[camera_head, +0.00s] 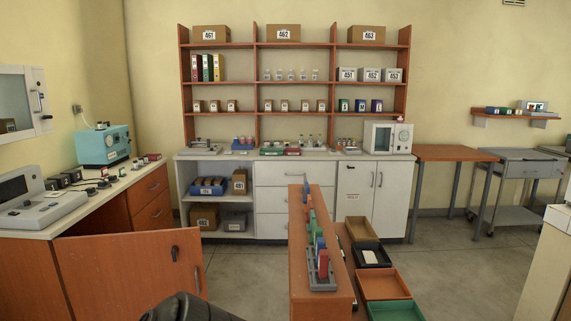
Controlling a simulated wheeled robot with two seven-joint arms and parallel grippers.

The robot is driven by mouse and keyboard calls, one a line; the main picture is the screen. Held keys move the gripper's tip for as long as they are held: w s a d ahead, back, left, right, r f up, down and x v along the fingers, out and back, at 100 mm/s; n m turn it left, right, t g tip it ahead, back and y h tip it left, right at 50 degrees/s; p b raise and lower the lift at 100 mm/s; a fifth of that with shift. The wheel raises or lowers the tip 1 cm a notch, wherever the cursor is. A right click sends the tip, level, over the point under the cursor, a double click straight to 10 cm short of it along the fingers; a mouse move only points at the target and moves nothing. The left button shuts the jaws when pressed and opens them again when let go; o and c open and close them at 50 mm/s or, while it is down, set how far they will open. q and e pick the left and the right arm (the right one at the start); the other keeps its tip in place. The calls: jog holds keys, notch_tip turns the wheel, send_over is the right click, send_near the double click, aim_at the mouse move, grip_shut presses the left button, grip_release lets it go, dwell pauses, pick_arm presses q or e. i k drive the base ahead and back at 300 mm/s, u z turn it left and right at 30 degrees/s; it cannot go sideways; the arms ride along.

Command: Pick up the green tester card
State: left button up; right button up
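A row of upright coloured pieces stands along the narrow wooden bench in the middle. Blue and other coloured pieces stand farther back and partly hide one another.
Open trays, including an orange one (386,285) and a green one (396,311), line the bench's right side. An open cabinet door (130,270) stands at left. A dark rounded shape (188,308) is at the bottom edge. Clear floor (245,268) lies left of the bench.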

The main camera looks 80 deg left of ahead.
aim_at(123, 171)
jog(key=z, duration=0.05)
jog(key=i, duration=3.3)
jog(key=u, duration=2.9)
jog(key=i, duration=5.7)
jog(key=u, duration=3.05)
